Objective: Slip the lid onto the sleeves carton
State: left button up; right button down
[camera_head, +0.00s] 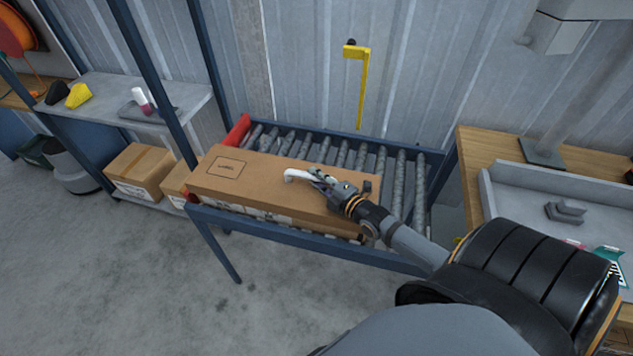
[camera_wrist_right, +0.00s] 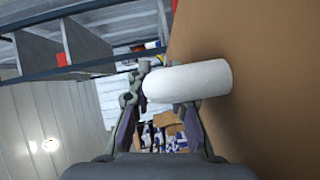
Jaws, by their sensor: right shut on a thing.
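The lid (camera_head: 245,183) is a long brown cardboard piece with a printed dark square outline on its top. It lies over the carton (camera_head: 265,214), whose side shows as a narrow strip with white labels below the lid's front edge. I cannot tell whether the lid is fully seated. My right gripper (camera_head: 316,178) is shut on a white rounded handle (camera_head: 297,175) above the lid's top. In the right wrist view the white handle (camera_wrist_right: 190,82) lies across the fingers (camera_wrist_right: 160,100), against the brown cardboard face (camera_wrist_right: 270,80). My left gripper is not in view.
The carton rests on a blue-framed roller conveyor (camera_head: 408,180), with bare rollers behind and to the right. A yellow bracket (camera_head: 360,85) hangs behind. A wooden bench (camera_head: 480,160) with a grey tray stands at right. Another cardboard box (camera_head: 140,170) sits on a low shelf at left.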

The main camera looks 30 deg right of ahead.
jog(key=shift+f+b, duration=0.35)
jog(key=shift+b, duration=0.05)
jog(key=c, duration=1.2)
grip_release()
jog(key=shift+r, duration=0.2)
jog(key=shift+r+p, duration=0.55)
jog(key=shift+p, duration=0.2)
jog(key=s+p, duration=0.3)
jog(key=s, duration=0.1)
jog(key=shift+d+r, duration=0.2)
jog(key=shift+d, duration=0.1)
jog(key=s+p, duration=0.1)
jog(key=s, duration=0.1)
jog(key=s+p, duration=0.1)
jog(key=s, duration=0.1)
jog(key=s+d+p, duration=0.1)
jog(key=s, duration=0.2)
jog(key=shift+r, duration=0.15)
jog(key=shift+s, duration=0.45)
